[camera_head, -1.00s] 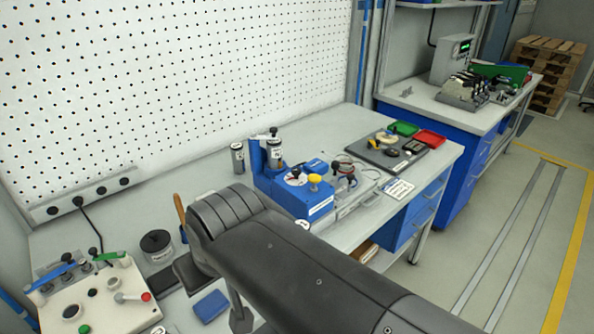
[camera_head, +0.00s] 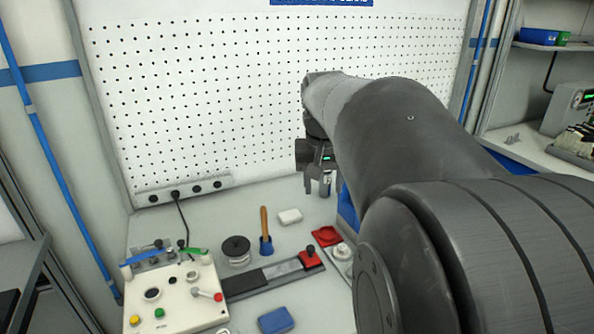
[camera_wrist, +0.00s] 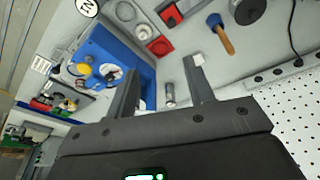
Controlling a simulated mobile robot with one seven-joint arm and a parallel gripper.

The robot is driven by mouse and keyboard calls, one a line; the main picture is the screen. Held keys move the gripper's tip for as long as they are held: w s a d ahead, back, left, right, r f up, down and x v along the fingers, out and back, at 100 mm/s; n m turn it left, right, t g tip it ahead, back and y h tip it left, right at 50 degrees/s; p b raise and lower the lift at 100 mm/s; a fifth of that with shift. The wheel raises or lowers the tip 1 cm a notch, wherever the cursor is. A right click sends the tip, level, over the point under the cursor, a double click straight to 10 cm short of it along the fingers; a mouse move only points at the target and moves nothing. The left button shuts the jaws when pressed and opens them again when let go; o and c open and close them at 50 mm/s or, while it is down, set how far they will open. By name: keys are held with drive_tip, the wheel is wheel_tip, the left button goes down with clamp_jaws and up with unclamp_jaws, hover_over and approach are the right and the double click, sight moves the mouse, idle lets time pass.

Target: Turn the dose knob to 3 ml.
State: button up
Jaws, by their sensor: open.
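In the wrist view, the blue dosing station (camera_wrist: 138,57) lies left of my fingers. On it are a white round dial (camera_wrist: 113,74) and a yellow knob (camera_wrist: 84,69); the dial's markings are too small to read, and I cannot tell which is the dose knob. In the head view, my arm hides nearly all of the station, leaving only a blue edge (camera_head: 347,208). My gripper (camera_head: 321,188) is open, pointing down above the back of the bench; its two fingers (camera_wrist: 163,70) are apart in the wrist view. A small grey cylinder (camera_wrist: 169,94) shows beyond the gap.
A cream control box (camera_head: 178,298) stands at the front left. A wooden-handled tool (camera_head: 265,232), a black round knob (camera_head: 236,248), a slide rail with a red block (camera_head: 309,259) and a blue pad (camera_head: 276,320) lie on the bench. The pegboard (camera_head: 230,90) rises close behind my gripper.

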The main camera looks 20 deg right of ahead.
drive_tip(key=w+d+f+m+g+y, duration=0.1)
drive_tip(key=w+d+f+m, duration=0.15)
drive_tip(key=d, duration=0.95)
drive_tip(key=w+d+f+m+g, duration=0.1)
drive_tip(key=w+d+f+m, duration=0.15)
drive_tip(key=d, duration=0.95)
drive_tip(key=shift+n, duration=0.3)
drive_tip(key=f, duration=1)
drive_tip(key=shift+w+a+f, duration=0.2)
drive_tip(key=shift+w+a, duration=0.05)
drive_tip(key=shift+w, duration=0.05)
drive_tip(key=c, duration=1)
